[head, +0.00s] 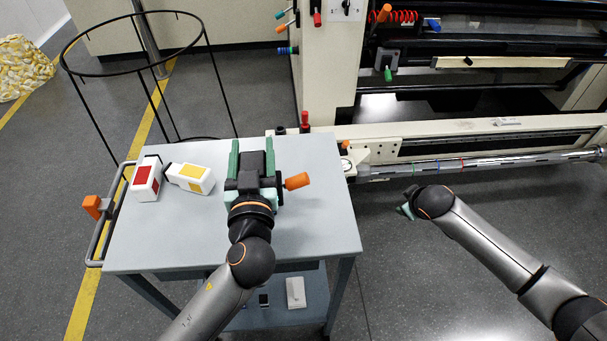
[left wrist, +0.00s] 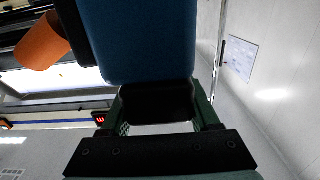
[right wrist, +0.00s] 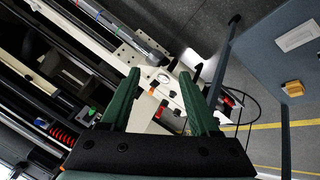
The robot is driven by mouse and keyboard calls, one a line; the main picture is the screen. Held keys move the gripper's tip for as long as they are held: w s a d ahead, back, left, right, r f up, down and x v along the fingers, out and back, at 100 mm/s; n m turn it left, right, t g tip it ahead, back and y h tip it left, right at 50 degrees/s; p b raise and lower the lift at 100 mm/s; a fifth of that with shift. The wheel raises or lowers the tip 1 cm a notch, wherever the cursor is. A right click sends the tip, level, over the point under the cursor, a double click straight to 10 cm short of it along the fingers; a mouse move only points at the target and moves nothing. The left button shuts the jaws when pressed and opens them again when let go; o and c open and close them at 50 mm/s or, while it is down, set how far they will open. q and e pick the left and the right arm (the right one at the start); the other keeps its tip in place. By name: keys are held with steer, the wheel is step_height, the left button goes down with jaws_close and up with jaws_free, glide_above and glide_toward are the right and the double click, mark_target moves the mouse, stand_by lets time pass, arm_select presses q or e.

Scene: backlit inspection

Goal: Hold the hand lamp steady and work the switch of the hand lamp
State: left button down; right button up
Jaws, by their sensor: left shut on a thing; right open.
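The hand lamp shows in the head view as a dark body (head: 252,160) with an orange cylinder (head: 297,181) sticking out to the right, over the grey cart top. In the left wrist view its large blue part (left wrist: 140,40) fills the upper middle, with the orange cylinder (left wrist: 40,42) at the left. My left gripper (head: 252,150) is shut on the lamp; its green fingers (left wrist: 160,100) flank a black part. I cannot tell which part is the switch. My right gripper (head: 405,209) is open and empty, right of the cart, apart from the lamp; the right wrist view shows its spread fingers (right wrist: 160,85).
Two white boxes, one with a red patch (head: 146,178) and one with a yellow patch (head: 190,178), lie on the left of the cart top (head: 325,225). A black wire stand (head: 130,75) is behind. A long machine (head: 480,140) borders the back right.

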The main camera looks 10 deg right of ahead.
steer(key=w+a+r+n+y, duration=0.1)
steer(key=w+a+r, duration=0.2)
steer(key=a+r, duration=0.3)
steer(key=n+g+y, duration=0.5)
steer(key=n+y, duration=0.1)
steer(key=n, duration=0.7)
glide_toward(305, 176)
steer(key=x, duration=1)
steer(key=shift+w+a+f, duration=0.1)
steer(key=shift+a+f, duration=0.05)
steer(key=shift+f, duration=0.1)
jaws_close()
